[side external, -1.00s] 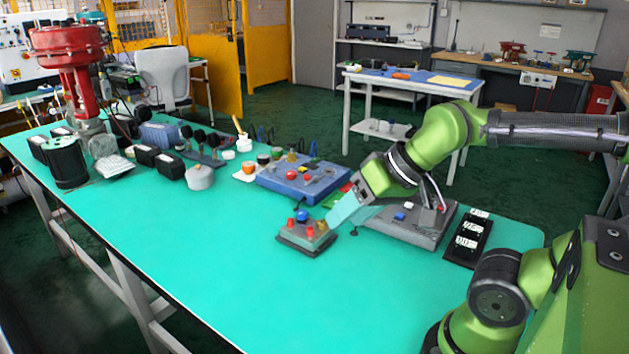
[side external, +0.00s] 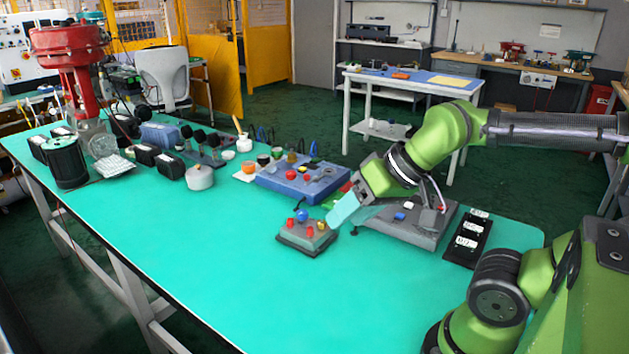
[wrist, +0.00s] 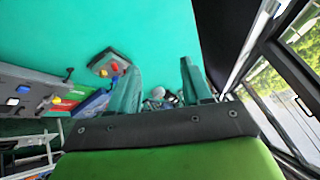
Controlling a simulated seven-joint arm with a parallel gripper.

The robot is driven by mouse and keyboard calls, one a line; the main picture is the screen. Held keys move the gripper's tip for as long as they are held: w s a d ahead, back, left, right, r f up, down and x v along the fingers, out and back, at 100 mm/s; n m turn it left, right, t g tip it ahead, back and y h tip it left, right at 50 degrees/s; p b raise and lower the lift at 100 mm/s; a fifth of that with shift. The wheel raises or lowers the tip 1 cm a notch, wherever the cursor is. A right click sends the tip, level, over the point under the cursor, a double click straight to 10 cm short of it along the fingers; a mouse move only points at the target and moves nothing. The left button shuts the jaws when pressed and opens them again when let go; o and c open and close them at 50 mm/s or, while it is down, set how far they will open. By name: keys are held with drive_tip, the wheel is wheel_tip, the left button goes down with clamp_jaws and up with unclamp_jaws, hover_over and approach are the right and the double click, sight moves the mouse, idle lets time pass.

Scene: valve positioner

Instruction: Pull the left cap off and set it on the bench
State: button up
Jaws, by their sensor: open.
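A small grey block (side external: 306,240) stands on the green bench, with red caps (side external: 310,231) and a blue knob (side external: 302,215) on top. I cannot tell which cap is the left one. My gripper (side external: 342,212) is just right of the block in the side view, tilted down toward it. In the wrist view, the block (wrist: 112,62) lies left of my open gripper (wrist: 161,68), with red, blue and yellow parts showing. No cap shows between the fingers. The side view does not show whether a finger touches the block.
A blue box (side external: 300,183) with knobs stands behind the block. A grey panel (side external: 410,225) and a black strip with white labels (side external: 467,240) are at the right. The bench (side external: 210,270) is clear in front and to the left of the block.

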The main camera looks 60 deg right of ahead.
drive_tip(key=g+h, duration=0.2)
drive_tip(key=g, duration=0.5)
approach(310, 227)
drive_tip(key=shift+m, duration=0.3)
wheel_tip(310, 227, down, 9)
drive_tip(key=shift+r, duration=0.15)
drive_tip(key=shift+c, duration=0.2)
clamp_jaws()
